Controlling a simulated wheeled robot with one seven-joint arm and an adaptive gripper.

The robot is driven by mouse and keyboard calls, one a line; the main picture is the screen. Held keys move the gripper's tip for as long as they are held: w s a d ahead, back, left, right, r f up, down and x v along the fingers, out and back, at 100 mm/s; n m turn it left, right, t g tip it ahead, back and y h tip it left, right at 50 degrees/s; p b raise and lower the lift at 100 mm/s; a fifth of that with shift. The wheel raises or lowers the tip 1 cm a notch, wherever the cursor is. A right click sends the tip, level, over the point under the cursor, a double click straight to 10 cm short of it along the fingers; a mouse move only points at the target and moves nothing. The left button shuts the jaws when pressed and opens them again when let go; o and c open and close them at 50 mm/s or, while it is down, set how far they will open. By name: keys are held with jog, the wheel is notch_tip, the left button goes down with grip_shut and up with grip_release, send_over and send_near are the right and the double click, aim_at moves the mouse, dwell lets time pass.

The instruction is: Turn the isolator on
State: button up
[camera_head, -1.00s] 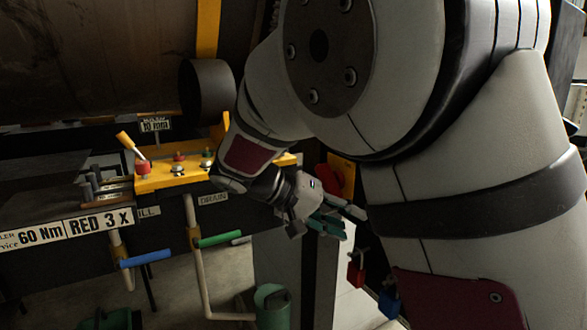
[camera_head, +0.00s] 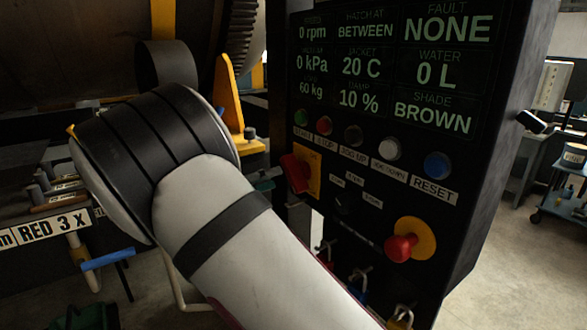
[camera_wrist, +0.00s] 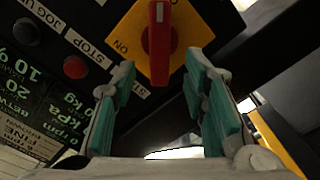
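The isolator is a red rotary handle (camera_wrist: 159,42) on a yellow square plate (camera_wrist: 185,25), low on the left of the black control panel. In the wrist view the handle runs up and down the picture, and the word ON is printed at the plate's left corner. In the head view the red handle (camera_head: 296,173) shows just right of my arm. My gripper (camera_wrist: 160,72) is open, with its teal-padded fingers apart on either side below the handle's near end. Nothing is between the pads. In the head view my arm hides most of the gripper.
The black control panel (camera_head: 480,160) carries lit readouts and a row of buttons. A red knob on a round yellow plate (camera_head: 428,240) sits at its lower right. Padlocks hang below. A yellow bracket (camera_head: 228,95) and a drum stand to the left. Open floor lies at right.

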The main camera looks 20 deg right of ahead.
aim_at(286, 172)
jog(key=p+x, duration=0.1)
jog(key=x, duration=0.6)
jog(key=shift+d, duration=0.2)
grip_shut()
